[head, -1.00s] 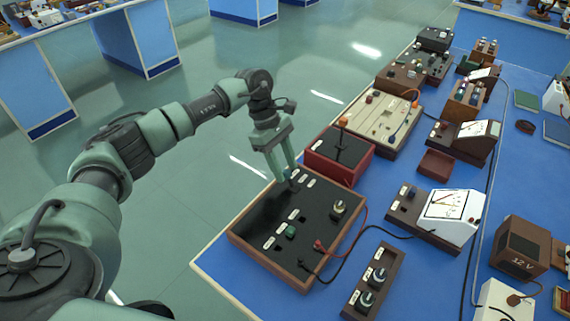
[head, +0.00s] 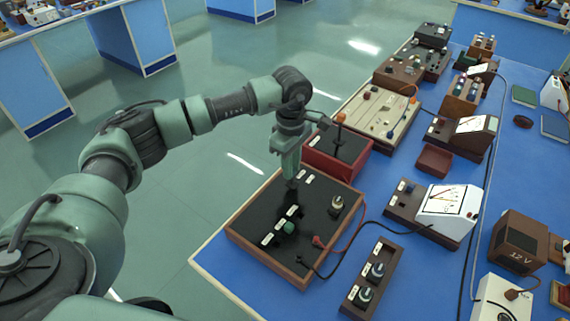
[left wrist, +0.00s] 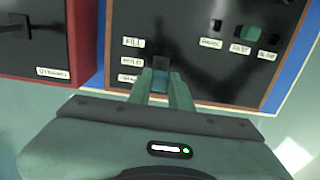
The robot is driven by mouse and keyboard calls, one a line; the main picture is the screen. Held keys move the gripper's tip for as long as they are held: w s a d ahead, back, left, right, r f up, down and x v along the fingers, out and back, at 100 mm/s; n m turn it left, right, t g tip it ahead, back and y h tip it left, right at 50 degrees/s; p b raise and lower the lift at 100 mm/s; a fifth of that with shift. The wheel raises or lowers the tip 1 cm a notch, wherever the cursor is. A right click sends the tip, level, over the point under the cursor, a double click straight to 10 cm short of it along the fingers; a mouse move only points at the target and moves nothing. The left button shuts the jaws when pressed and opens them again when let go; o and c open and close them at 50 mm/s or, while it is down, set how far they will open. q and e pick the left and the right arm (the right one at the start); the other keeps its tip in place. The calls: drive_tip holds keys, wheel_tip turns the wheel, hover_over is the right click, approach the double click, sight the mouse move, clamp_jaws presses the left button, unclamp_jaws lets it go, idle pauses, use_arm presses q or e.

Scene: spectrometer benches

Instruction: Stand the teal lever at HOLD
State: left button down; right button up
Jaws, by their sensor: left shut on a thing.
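My left gripper (head: 291,182) is shut over the black panel (head: 318,228) of a wooden-framed box. In the left wrist view its fingers (left wrist: 161,82) close around a dark piece (left wrist: 161,63), which I take to be the teal lever; its teal part is hidden by the fingers. Left of it in that view are the FILL label (left wrist: 133,42), the HOLD label (left wrist: 131,62) and a third label (left wrist: 129,78) partly behind a finger. The gripped piece is about level with HOLD. Whether it stands upright cannot be told. My right gripper is out of view.
A green knob (head: 289,228) sits by other labels on the same panel; FAST (left wrist: 240,49) is readable below it. A red lead and a metal knob (head: 337,204) are on the panel's right. Floor lies left.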

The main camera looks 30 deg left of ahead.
use_arm(q)
drive_tip(key=shift+d+y, duration=0.4)
drive_tip(key=shift+y, duration=0.1)
drive_tip(key=c, duration=1.3)
unclamp_jaws()
drive_tip(key=r, duration=0.2)
drive_tip(key=r+b, duration=0.1)
drive_tip(key=r, duration=0.2)
drive_tip(key=d+r, duration=0.1)
drive_tip(key=r, duration=0.2)
drive_tip(key=shift+s+b, duration=0.1)
drive_tip(key=shift+b, duration=0.3)
drive_tip(key=shift+f, duration=0.1)
